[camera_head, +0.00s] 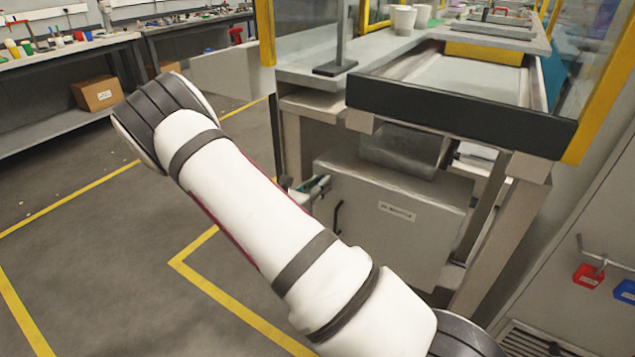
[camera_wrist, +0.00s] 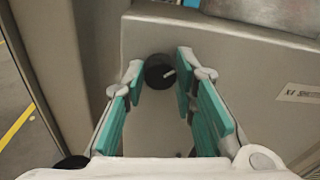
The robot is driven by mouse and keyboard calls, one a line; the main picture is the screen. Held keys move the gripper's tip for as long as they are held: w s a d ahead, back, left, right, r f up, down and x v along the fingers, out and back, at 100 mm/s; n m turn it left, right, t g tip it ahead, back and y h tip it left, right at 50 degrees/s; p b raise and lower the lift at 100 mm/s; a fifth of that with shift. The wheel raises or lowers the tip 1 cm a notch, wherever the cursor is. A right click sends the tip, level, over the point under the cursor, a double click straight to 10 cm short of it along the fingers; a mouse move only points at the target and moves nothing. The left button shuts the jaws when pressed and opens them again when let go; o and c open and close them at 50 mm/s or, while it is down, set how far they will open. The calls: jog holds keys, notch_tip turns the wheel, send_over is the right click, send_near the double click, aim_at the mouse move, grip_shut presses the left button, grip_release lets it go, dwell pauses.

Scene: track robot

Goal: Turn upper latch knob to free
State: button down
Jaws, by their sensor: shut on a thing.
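The upper latch knob (camera_wrist: 158,72) is round and black with a pale pointer line, which points right and slightly up in the wrist view. It sits on the grey panel (camera_wrist: 230,62) near its upper left corner. My gripper (camera_wrist: 160,69) has its two teal-padded fingers on either side of the knob, shut on it. In the head view my gripper (camera_head: 312,189) is at the left edge of the cabinet's grey door (camera_head: 390,235), and the knob is hidden there.
A dark handle (camera_head: 338,216) stands out on the door, beside a white label (camera_head: 397,211). The bench's black front bar (camera_head: 460,118) overhangs the door. A table leg (camera_head: 490,235) is at right. Open floor with yellow lines lies left.

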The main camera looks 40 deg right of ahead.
jog(key=shift+s+m+t+p, duration=0.15)
jog(key=shift+m+p, duration=0.4)
jog(key=shift+m, duration=1.3)
jog(key=shift+m+t+p, duration=0.25)
jog(key=shift+m+p, duration=0.3)
jog(key=shift+m, duration=1.3)
jog(key=c, duration=1.3)
grip_release()
jog(key=v, duration=1.2)
jog(key=shift+r, duration=0.2)
